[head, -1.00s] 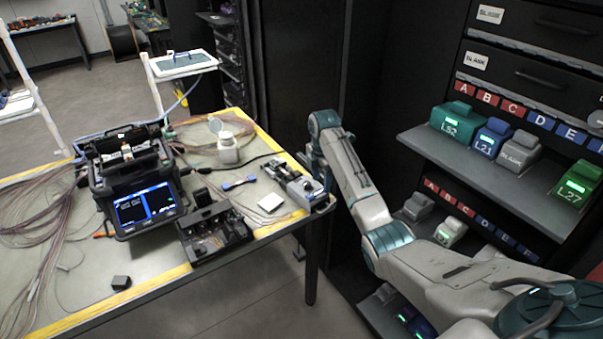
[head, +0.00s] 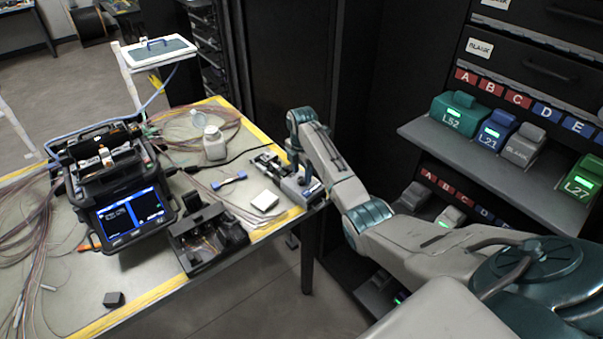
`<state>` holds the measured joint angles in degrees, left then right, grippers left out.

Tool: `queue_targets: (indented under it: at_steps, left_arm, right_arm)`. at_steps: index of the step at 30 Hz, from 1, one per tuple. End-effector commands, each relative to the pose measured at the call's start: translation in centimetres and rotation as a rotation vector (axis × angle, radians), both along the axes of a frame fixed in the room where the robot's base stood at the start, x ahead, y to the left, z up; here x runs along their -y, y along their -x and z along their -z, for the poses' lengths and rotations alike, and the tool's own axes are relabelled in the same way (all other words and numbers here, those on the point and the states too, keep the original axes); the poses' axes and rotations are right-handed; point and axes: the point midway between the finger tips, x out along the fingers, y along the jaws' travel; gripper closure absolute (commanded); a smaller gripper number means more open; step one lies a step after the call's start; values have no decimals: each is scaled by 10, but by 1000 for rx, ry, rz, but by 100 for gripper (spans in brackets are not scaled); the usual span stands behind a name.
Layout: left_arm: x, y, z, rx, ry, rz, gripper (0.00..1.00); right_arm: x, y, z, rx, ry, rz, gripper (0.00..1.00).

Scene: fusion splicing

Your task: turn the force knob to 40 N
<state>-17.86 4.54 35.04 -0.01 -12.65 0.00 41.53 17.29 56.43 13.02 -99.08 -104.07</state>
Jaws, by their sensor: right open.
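A small grey and black bench device (head: 301,190) sits at the right corner of the table; it may be the one with the force knob. I cannot make out a knob or a force reading at this size. My right gripper (head: 292,172) reaches down from the right arm, close over or beside this device, and hides part of it. Its fingers are open, but they are too small to tell whether they touch anything. My left gripper is out of view.
On the table (head: 150,292) stand a fusion splicer (head: 122,190) with a lit screen, a black tool holder (head: 206,238), a white bottle (head: 214,144) and a white pad (head: 265,200). A shelf rack (head: 480,150) with labelled modules stands at right. Loose fibres cover the table's left.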

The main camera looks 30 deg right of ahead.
Motion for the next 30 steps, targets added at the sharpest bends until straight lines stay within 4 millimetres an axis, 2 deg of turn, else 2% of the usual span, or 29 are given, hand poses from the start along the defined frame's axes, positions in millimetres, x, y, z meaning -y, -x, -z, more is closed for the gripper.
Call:
queue_targets:
  at_steps: [3, 7, 15, 22, 30]
  left_arm:
    - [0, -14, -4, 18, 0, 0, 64]
    - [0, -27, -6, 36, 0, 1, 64]
    - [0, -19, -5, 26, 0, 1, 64]
    - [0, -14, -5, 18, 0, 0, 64]
    - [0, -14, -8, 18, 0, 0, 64]
  right_arm:
    - [0, 0, 13, -2, 0, 0, 52]
    - [0, 0, 20, -1, 0, -1, 52]
    - [0, 0, 21, 0, 0, 0, 52]
    - [0, 0, 21, 0, 0, 0, 96]
    - [0, 0, 20, 0, 0, 21, 96]
